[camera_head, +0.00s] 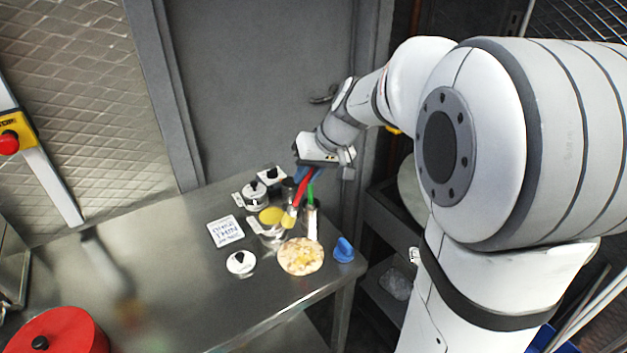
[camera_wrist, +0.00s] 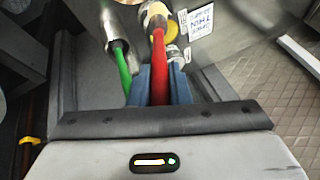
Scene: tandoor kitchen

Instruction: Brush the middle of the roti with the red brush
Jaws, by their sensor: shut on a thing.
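The roti (camera_head: 301,256) lies flat near the front right of the steel table, pale with browned patches and a yellow patch near its middle. My gripper (camera_head: 316,170) is shut on the red brush (camera_head: 302,187), which tilts with its bristles down and to the left, above and behind the roti. In the wrist view the red handle (camera_wrist: 159,75) sits between the blue fingers (camera_wrist: 160,85) of my gripper. The bristle end is beside a pot of yellow liquid (camera_head: 271,216); I cannot tell if they touch.
A green-handled brush (camera_head: 310,190) stands in a metal holder (camera_head: 311,222) right of the red brush. A blue object (camera_head: 343,249) sits near the right edge. A lid (camera_head: 241,262), a printed card (camera_head: 226,231) and lidded pots (camera_head: 255,195) are left and behind. A red container (camera_head: 60,335) is front left.

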